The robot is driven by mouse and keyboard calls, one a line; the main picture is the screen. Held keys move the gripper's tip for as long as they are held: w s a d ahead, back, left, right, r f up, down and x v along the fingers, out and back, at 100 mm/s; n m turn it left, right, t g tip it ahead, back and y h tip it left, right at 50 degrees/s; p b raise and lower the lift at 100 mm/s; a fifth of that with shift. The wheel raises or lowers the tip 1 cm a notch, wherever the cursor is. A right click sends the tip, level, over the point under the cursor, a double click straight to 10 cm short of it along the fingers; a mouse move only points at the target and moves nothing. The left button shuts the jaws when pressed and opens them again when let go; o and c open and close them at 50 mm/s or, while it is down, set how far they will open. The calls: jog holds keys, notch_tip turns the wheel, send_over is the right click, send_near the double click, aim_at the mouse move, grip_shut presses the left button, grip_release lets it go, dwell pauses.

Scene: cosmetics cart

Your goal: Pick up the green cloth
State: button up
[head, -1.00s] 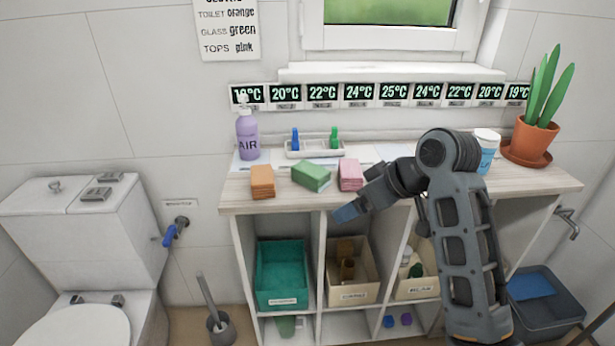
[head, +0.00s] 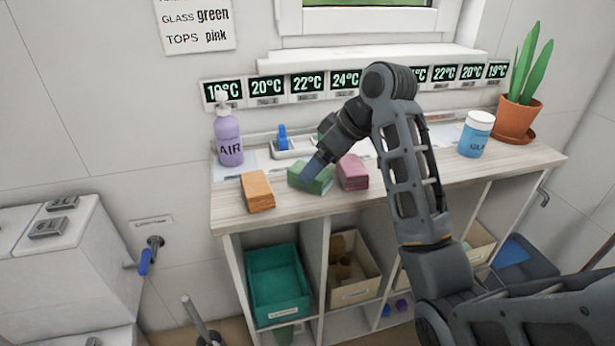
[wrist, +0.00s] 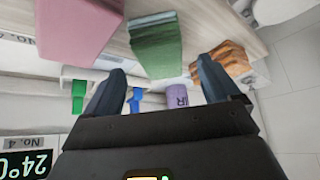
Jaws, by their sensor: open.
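The green cloth (head: 311,180) is a folded stack on the wooden cart top, between an orange cloth (head: 257,192) on its left and a pink cloth (head: 352,173) on its right. My gripper (head: 312,170) is over the green cloth in the head view and hides part of it. In the wrist view the green cloth (wrist: 157,45) lies ahead of the two spread fingers (wrist: 160,82), roughly between them, and the space between the fingers looks empty. Whether a finger touches the cloth cannot be told.
A purple AIR bottle (head: 229,138) stands at the back left. A white holder (head: 290,150) with a blue item (head: 283,134) is behind the cloths. A blue-white jar (head: 475,135) and a potted plant (head: 517,118) stand at the right. The pink cloth is close to the green one.

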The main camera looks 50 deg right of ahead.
jog(key=x, duration=0.4)
jog(key=shift+w+f, duration=0.15)
jog(key=shift+w, duration=0.05)
jog(key=c, duration=1.1)
jog(key=shift+r, duration=2.3)
jog(key=shift+c, duration=0.2)
jog(key=s+d+r+p, duration=0.5)
jog(key=s+d+r, duration=0.1)
jog(key=s+d, duration=0.2)
jog(key=shift+d+r, duration=0.25)
jog(key=shift+d, duration=0.05)
